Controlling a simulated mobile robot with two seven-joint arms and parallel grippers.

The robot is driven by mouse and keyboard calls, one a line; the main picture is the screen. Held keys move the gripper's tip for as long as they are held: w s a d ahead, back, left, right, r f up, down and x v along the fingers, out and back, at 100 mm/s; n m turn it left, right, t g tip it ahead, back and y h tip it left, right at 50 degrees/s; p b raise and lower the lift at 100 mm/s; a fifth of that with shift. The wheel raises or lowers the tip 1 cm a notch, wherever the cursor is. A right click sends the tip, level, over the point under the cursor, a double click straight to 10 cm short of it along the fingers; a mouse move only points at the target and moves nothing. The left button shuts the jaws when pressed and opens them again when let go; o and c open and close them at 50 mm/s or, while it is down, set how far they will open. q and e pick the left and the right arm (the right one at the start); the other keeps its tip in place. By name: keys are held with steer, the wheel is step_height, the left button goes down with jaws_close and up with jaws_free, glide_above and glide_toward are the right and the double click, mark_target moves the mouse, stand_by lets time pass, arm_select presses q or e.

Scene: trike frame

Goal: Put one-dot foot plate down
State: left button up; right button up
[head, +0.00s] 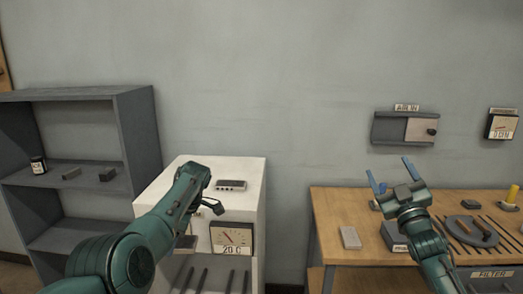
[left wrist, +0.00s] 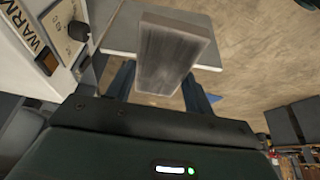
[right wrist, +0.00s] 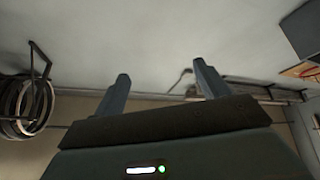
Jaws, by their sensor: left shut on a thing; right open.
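My left gripper (left wrist: 165,88) is shut on a flat grey plate (left wrist: 172,50), which stands out between its blue fingers in the left wrist view. No dot shows on the face I see, so I cannot tell its marking. In the head view, my left arm reaches to the front of the white cabinet (head: 162,188), and its fingers are mostly hidden. A pale flat surface (left wrist: 126,26) lies beyond the plate; I see no clear contact between them. My right gripper (head: 390,170) is open and empty, raised above the workbench; its fingers also show apart in the right wrist view (right wrist: 161,88).
The cabinet front carries a gauge (head: 232,238) reading 20 and a knob (left wrist: 79,30). A small grey block (head: 231,185) sits on its top. A dark shelf (head: 137,110) stands at left. The wooden workbench (head: 335,205) at right holds a light block (head: 350,238) and tools.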

arm_select(q)
steer(key=a, duration=0.2)
steer(key=shift+w+a+r, duration=0.2)
steer(key=shift+a+r, duration=0.1)
steer(key=shift+a, duration=0.1)
steer(key=w+a+r, duration=0.1)
steer(key=a+r, duration=0.4)
steer(key=a, duration=0.4)
steer(key=shift+r+m, duration=0.2)
steer(key=shift+m, duration=0.2)
arm_select(e)
steer(key=shift+w+d+f+m+g+h, duration=0.25)
steer(key=shift+f+m+h, duration=0.1)
steer(key=shift+f, duration=0.1)
steer(key=shift+w+d+f+m+g+h, duration=0.2)
steer(key=shift+f+m+g+h, duration=0.1)
steer(key=shift+f, duration=0.2)
steer(key=shift+w+d+f+m+g+h, duration=0.25)
steer(key=shift+f+m+h, duration=0.1)
steer(key=shift+f, duration=0.1)
